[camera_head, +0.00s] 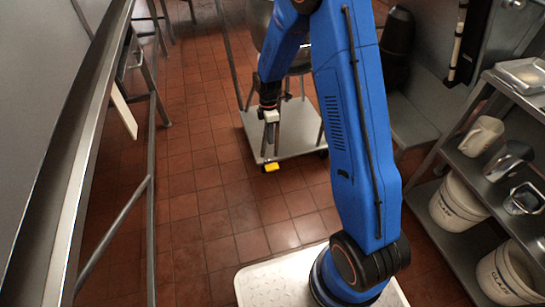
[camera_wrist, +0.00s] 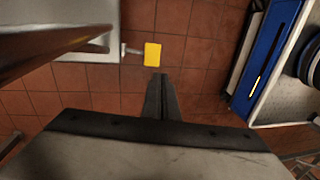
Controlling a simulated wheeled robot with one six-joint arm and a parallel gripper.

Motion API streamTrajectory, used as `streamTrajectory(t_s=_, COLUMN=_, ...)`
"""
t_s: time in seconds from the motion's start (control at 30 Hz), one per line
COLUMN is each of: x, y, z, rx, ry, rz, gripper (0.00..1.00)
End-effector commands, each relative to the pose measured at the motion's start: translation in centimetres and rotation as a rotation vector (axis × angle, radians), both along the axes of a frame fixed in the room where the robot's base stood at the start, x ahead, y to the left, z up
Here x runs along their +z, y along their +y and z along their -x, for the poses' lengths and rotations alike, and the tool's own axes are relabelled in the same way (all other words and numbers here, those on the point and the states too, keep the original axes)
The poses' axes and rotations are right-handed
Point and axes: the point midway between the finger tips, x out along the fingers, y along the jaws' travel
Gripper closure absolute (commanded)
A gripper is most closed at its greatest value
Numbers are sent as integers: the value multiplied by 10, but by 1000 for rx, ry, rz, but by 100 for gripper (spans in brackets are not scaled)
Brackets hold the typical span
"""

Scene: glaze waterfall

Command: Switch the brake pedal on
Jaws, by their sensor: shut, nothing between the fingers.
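The brake pedal is a small yellow plate (camera_head: 271,168) at the near edge of a low wheeled platform, close to the tiled floor. In the wrist view the yellow pedal (camera_wrist: 152,53) sits on a short metal stem beside the platform's edge. My gripper (camera_head: 270,150) points down above the pedal in the head view. In the wrist view my gripper (camera_wrist: 162,80) is shut and empty, its fingertips lined up just below the pedal in the picture. I cannot tell whether the tips touch it. The pedal's on or off position is not clear.
The pale wheeled platform (camera_head: 305,137) carries a metal bowl (camera_head: 288,42) on a frame. A steel rail (camera_head: 85,140) runs along the left. Shelves with white glaze buckets (camera_head: 458,203) and pitchers (camera_head: 481,136) stand at the right. Tiled floor (camera_head: 190,225) is clear in front.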

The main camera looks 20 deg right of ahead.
Motion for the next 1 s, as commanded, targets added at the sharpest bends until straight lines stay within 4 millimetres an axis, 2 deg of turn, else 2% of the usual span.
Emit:
streamTrajectory(t_s=0.2, x=-16, y=2, z=-4, rx=38, ry=13, rz=-5, gripper=100)
streamTrajectory(t_s=0.67, x=-21, y=2, z=-3, rx=40, ry=14, rz=-5, gripper=100)
streamTrajectory(t_s=0.77, x=-29, y=2, z=-1, rx=40, ry=16, rz=-5, gripper=100)
streamTrajectory(t_s=1.0, x=-67, y=2, z=6, rx=40, ry=18, rz=-5, gripper=100)
